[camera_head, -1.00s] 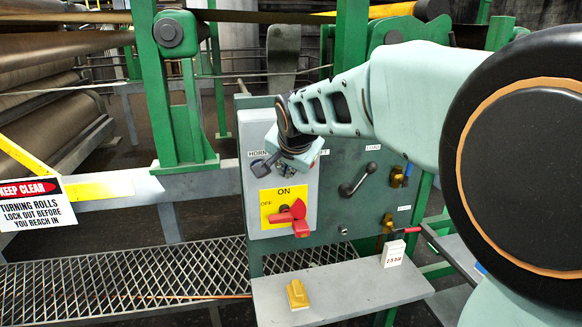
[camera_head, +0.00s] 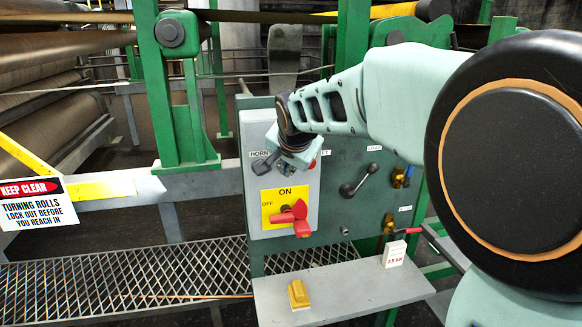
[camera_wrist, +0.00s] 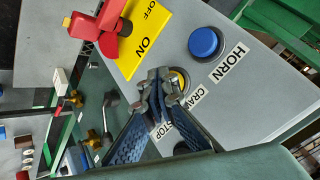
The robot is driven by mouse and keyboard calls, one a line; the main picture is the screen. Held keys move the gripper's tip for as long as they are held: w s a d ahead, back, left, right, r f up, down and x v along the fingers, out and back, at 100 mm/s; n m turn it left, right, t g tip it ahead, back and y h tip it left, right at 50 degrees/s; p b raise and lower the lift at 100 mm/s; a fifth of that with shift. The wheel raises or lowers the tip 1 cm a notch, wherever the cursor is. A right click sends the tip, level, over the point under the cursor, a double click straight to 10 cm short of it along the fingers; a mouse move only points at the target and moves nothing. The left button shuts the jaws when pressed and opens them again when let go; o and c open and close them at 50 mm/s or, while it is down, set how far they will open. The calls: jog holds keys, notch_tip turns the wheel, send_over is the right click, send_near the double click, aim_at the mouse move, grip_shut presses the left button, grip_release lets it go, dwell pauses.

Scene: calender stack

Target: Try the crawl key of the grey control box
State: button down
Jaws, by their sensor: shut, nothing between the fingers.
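The grey control box (camera_head: 247,150) stands on a dark green panel. In the wrist view its face (camera_wrist: 237,105) carries a blue button marked HORN (camera_wrist: 205,42) and a label reading CRAW (camera_wrist: 192,100), cut off by my fingers. A yellowish ring (camera_wrist: 184,77) of the crawl control shows behind my fingertips; the rest is hidden. My gripper (camera_wrist: 158,92) is shut and empty, its tips in front of that control; I cannot tell whether they touch. In the head view my gripper (camera_head: 264,164) hides the control.
A red rotary switch (camera_head: 295,217) on a yellow ON/OFF plate sits just below my gripper. A black-knobbed lever (camera_head: 358,182) is to the right. Below, a grey shelf (camera_head: 345,290) holds a yellow block (camera_head: 298,294) and a white tag (camera_head: 394,254).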

dwell(0.4)
jog(key=shift+s+d+b, duration=0.25)
jog(key=shift+s+b, duration=0.4)
jog(key=shift+s, duration=0.2)
jog(key=shift+s, duration=0.1)
jog(key=s+b, duration=0.1)
jog(key=s, duration=0.1)
jog(key=s+d+b, duration=0.1)
jog(key=s, duration=0.1)
jog(key=shift+s+d+r+b, duration=0.15)
jog(key=shift+s+d+b, duration=0.05)
jog(key=shift+s+b, duration=0.2)
jog(key=shift+w, duration=0.1)
